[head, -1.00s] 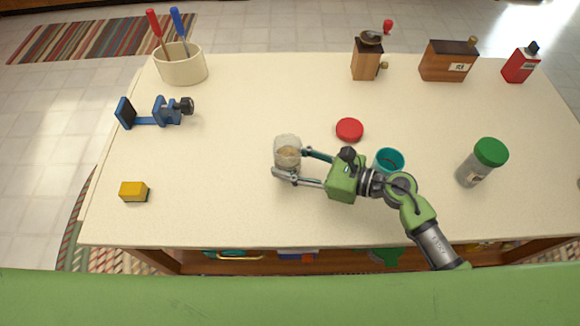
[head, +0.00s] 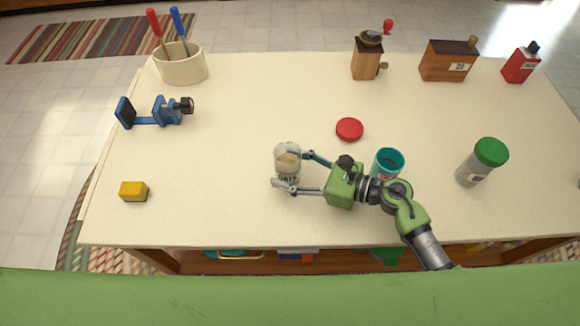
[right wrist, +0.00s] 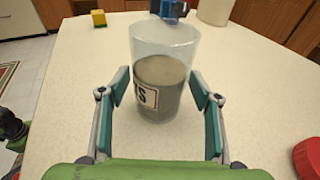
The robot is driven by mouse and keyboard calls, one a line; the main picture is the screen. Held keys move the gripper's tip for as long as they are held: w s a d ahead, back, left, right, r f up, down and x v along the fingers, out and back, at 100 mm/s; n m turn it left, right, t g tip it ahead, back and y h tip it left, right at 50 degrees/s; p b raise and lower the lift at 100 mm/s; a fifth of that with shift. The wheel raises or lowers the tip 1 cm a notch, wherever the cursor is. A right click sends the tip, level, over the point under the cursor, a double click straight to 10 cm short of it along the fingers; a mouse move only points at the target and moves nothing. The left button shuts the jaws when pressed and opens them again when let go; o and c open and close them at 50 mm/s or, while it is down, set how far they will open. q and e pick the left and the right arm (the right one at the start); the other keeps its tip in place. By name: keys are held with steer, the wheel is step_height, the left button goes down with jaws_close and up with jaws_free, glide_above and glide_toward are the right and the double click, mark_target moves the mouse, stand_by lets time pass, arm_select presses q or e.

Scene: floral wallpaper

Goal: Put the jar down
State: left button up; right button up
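The clear jar (head: 287,166) holds oat-coloured contents and has a white label, partly read in the right wrist view (right wrist: 160,72). It looks upright on the cream tabletop, left of the red lid. My right gripper (head: 293,171) comes in from the right with its two fingers on either side of the jar. In the right wrist view the fingers (right wrist: 159,92) are spread, with slim gaps between the pads and the glass. The jar's far side is hidden.
A red lid (head: 349,129) lies behind my right gripper. A teal cup (head: 388,162) stands close to my right arm, and a green-lidded shaker (head: 476,168) is farther right. A yellow block (head: 133,191) and a blue vise (head: 158,112) are left.

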steer(key=shift+r, duration=0.25)
steer(key=b+v, duration=0.2)
steer(key=v, duration=0.9)
steer(key=shift+s+d+f, duration=0.1)
steer(key=shift+s+d, duration=0.1)
steer(key=shift+d, duration=0.25)
steer(key=shift+r, duration=0.2)
